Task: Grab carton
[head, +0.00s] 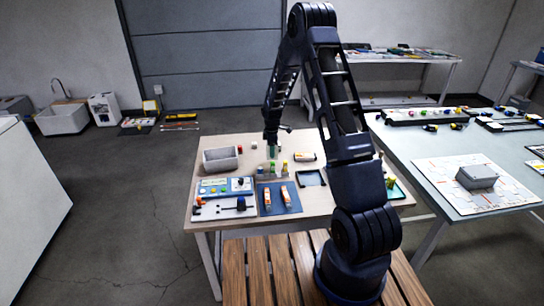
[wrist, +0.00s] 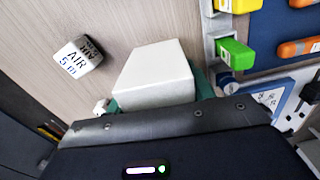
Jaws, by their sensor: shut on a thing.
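A plain white box-shaped carton (wrist: 153,76) fills the middle of the wrist view, top face towards the camera. My gripper (wrist: 155,92) is shut on it, with green finger parts showing at its sides. The carton's lower part is hidden behind my gripper's dark body. In the head view my gripper (head: 272,151) points down over the back middle of the wooden table (head: 238,143). The carton is too small to make out there, and I cannot tell whether it touches the table.
A small white "AIR 5m" block (wrist: 78,57) lies left of the carton. A green block (wrist: 235,53) and a yellow block (wrist: 240,5) sit in a grey rack to the right. A grey bin (head: 221,159), blue mat (head: 267,205) and dark frame (head: 311,178) occupy the table.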

